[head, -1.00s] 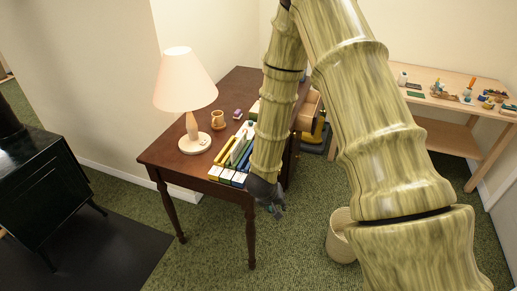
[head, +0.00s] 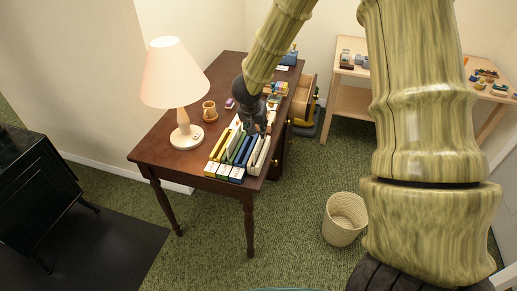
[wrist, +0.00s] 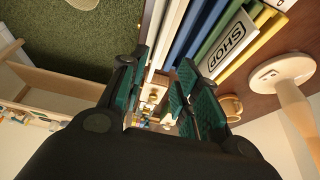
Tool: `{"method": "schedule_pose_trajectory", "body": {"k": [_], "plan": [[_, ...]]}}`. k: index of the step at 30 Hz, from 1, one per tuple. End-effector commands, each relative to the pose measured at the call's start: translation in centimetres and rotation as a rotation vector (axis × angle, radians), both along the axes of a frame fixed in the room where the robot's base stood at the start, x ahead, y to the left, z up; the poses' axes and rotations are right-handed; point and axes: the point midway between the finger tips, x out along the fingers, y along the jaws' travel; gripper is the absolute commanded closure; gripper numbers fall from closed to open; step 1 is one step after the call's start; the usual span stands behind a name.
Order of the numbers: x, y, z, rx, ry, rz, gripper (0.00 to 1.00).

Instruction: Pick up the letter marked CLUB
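A row of upright flat pieces, coloured yellow, white, green and blue, stands on the dark wooden desk (head: 160,147). No CLUB marking is readable; one white piece in the wrist view reads SHOP (wrist: 229,44), upside down. I cannot tell which piece is the CLUB letter. My gripper (head: 260,128) is over the right back part of the row. In the wrist view my gripper (wrist: 160,80) is open, with green pads apart and nothing visibly held. The ends of white and dark pieces lie just beyond the fingertips; contact cannot be told.
A lamp (head: 174,75) and a mug (head: 209,111) stand left of the row. A wastebasket (head: 345,219) stands on the carpet to the right. A light shelf table (head: 352,101) holds small objects.

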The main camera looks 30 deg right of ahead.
Motion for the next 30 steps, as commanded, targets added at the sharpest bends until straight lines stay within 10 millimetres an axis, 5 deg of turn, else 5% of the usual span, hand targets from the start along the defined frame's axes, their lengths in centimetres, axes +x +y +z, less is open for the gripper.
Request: {"method": "schedule_pose_trajectory", "body": {"k": [18, 30], "plan": [[0.9, -1.6, -6.5, -0.001, 0.002, 0.0, 0.68], [1.2, -1.9, -7.3, -0.001, 0.0, -0.001, 0.68]]}}
